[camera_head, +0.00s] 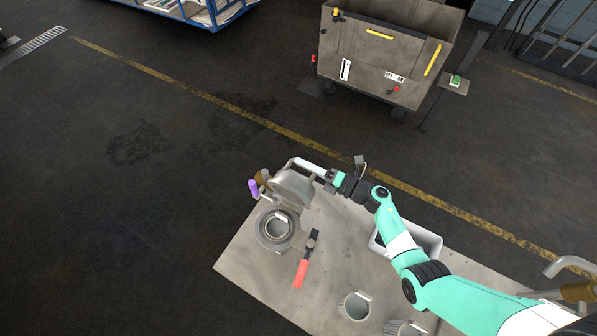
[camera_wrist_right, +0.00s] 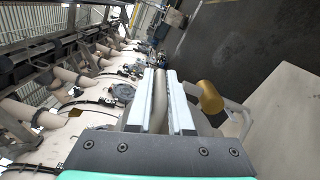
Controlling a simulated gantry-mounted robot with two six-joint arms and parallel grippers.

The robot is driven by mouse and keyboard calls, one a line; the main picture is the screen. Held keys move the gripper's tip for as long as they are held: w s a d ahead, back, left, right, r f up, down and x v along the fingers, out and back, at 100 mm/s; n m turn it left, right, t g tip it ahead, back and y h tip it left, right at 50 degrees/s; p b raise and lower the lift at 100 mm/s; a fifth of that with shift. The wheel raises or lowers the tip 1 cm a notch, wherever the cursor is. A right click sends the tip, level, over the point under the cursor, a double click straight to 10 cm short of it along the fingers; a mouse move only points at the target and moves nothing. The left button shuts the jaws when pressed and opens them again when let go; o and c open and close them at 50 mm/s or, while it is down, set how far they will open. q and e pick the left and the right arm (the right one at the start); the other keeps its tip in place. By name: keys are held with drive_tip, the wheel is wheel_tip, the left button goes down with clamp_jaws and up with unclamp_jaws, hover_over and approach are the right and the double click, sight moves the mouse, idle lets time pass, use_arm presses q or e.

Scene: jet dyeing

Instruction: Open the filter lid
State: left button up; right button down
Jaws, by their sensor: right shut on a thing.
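The grey metal filter lid (camera_head: 292,188) stands tilted up at the back of the round filter housing (camera_head: 265,238), whose ring-shaped mouth shows uncovered. My right gripper (camera_head: 326,173) is at the far side of the lid, shut on the lid's handle (camera_head: 306,167). In the right wrist view, the handle bar (camera_wrist_right: 160,100) runs between the two pale fingers of my right gripper (camera_wrist_right: 162,95). A brass-coloured knob (camera_wrist_right: 208,97) shows just right of the fingers. My left gripper does not show.
A red-handled hammer-like tool (camera_head: 303,265) lies on the grey bench (camera_head: 250,278) right of the housing. A metal cup (camera_head: 355,306) and a white bin (camera_head: 428,243) are nearby. A purple grip (camera_head: 253,188) sticks out left of the lid. A metal cart (camera_head: 375,60) stands beyond on open floor.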

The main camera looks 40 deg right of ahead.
drive_tip(key=shift+w+d+f+m+b, duration=0.25)
drive_tip(key=shift+d+f+m+b, duration=0.3)
drive_tip(key=shift+d+f+b, duration=0.3)
drive_tip(key=shift+w+d+f+m+b, duration=0.25)
drive_tip(key=shift+d+f+m+b, duration=0.3)
drive_tip(key=shift+d+f+b, duration=0.25)
drive_tip(key=shift+d, duration=0.15)
drive_tip(key=c, duration=0.8)
unclamp_jaws()
drive_tip(key=shift+c, duration=0.2)
drive_tip(key=p+v, duration=0.2)
drive_tip(key=v, duration=0.9)
drive_tip(key=shift+s, duration=0.3)
